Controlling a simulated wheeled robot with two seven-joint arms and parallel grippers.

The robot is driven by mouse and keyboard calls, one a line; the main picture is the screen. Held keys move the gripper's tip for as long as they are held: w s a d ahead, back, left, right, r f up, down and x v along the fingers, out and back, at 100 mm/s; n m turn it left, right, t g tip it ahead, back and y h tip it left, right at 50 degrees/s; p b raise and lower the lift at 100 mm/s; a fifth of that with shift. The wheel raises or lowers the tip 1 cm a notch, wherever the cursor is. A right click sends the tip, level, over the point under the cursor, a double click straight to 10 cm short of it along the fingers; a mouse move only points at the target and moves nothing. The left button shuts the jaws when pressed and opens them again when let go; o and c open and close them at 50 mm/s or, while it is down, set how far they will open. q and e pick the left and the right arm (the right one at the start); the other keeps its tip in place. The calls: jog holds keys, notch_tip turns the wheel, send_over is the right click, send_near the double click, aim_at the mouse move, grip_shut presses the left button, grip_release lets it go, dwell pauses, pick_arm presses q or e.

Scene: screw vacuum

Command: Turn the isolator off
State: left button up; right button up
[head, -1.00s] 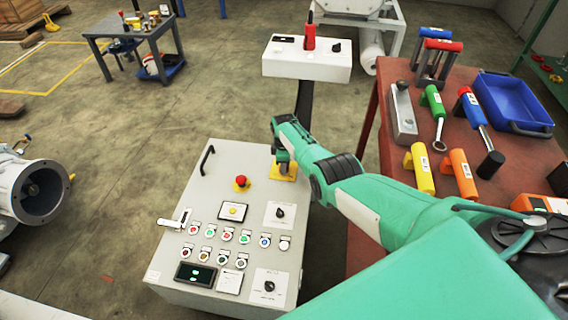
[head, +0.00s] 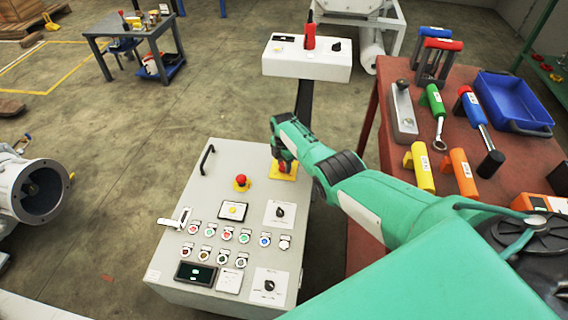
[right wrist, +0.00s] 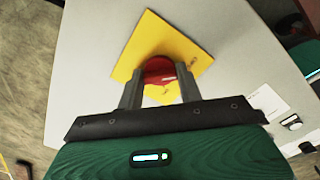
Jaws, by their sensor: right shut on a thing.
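The isolator is a red rotary handle on a yellow square plate (head: 290,174), at the upper right of the grey control panel (head: 225,165). My right gripper (head: 283,163) reaches down over it from the right. In the right wrist view, the red handle (right wrist: 159,69) sits between the two grey fingers (right wrist: 160,92) of my right gripper, which is shut on it. The yellow plate (right wrist: 150,30) lies tilted in that view behind the handle. The fingers hide the handle's sides. My left gripper is not in view.
A red emergency button (head: 241,178) and several small buttons and switches are left of and below the isolator. A black bar handle (head: 206,160) stands at the panel's left edge. A red-brown table (head: 420,205) with tools and a blue tray (head: 512,100) is at right.

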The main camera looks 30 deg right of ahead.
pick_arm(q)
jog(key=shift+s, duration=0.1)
pick_arm(e)
jog(key=shift+w, duration=0.1)
dwell(0.3)
jog(key=o, duration=1)
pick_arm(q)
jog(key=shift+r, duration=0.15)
pick_arm(e)
jog(key=shift+r, duration=0.15)
jog(key=shift+r, duration=0.2)
notch_tip(320, 180, up, 6)
jog(key=p, duration=0.3)
jog(key=shift+f+p, duration=0.2)
jog(key=shift+p, duration=0.1)
pick_arm(q)
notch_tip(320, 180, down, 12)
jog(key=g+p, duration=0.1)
jog(key=p, duration=0.1)
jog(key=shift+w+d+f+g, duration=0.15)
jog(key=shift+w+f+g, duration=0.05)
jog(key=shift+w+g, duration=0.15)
pick_arm(e)
notch_tip(320, 180, up, 8)
jog(key=shift+f, duration=0.2)
